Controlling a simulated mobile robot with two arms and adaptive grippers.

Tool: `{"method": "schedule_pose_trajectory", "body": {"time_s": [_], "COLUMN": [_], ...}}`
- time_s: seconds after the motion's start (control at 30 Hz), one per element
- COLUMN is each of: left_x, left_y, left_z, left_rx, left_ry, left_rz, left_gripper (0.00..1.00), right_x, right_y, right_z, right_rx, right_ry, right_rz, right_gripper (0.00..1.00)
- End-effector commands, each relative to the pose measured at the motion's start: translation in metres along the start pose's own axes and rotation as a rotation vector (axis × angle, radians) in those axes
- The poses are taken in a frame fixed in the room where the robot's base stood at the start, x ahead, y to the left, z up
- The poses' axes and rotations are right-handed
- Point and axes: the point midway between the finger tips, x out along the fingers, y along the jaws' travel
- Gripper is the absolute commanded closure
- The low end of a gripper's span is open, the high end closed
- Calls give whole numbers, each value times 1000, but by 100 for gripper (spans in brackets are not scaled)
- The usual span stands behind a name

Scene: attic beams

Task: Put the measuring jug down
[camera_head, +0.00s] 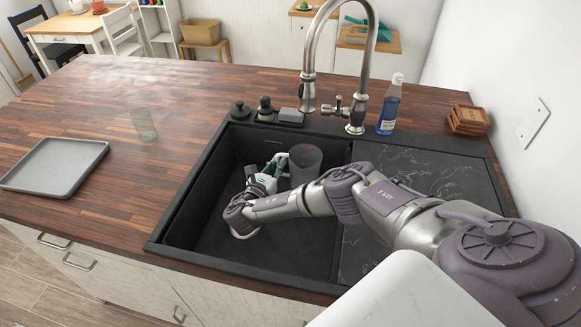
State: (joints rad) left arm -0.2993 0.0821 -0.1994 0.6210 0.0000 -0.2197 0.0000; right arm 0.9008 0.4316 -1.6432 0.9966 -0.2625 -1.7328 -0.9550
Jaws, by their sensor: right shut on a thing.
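The measuring jug (306,161) is a grey, see-through vessel over the back right part of the dark sink basin (207,190). It looks about upright, and its handle (282,162) points left. My right gripper (275,167) reaches into the basin from the right and is shut on the jug at its handle side. The fingertips show only in part, and my forearm covers the jug's lower edge. I cannot tell whether the jug touches the basin floor. My left gripper is not in view.
A tall tap (310,62) stands behind the basin, with a blue soap bottle (389,105) to its right. A black marbled board (420,165) lies right of the basin. A clear glass (144,124) and grey tray (55,165) stand on the wooden counter at left.

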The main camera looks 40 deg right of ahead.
Motion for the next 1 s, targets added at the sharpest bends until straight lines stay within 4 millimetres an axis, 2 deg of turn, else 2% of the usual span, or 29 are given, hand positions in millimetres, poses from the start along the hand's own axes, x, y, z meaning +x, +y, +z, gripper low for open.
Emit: {"method": "schedule_pose_trajectory", "body": {"time_s": [0.03, 0.27, 0.4, 0.5, 0.83, 0.87, 1.0], "left_x": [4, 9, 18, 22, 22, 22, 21], "left_y": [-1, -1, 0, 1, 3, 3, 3], "left_z": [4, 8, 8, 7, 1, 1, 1], "left_rx": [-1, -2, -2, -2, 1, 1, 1], "left_ry": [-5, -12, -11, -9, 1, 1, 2], "left_rz": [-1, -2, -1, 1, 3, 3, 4], "left_gripper": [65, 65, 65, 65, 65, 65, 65], "right_x": [-1, 0, -1, 0, 0, 0, 0], "right_y": [1, 0, 0, 0, 0, 0, 0], "right_z": [-11, -35, -59, -68, -70, -70, -70], "right_rx": [-3, -2, -3, -1, 0, 0, 0], "right_ry": [-1, -1, -2, -2, -1, 0, -1], "right_rz": [1, 2, 2, 3, 3, 3, 3], "right_gripper": [100, 100, 100, 100, 100, 88, 65]}}
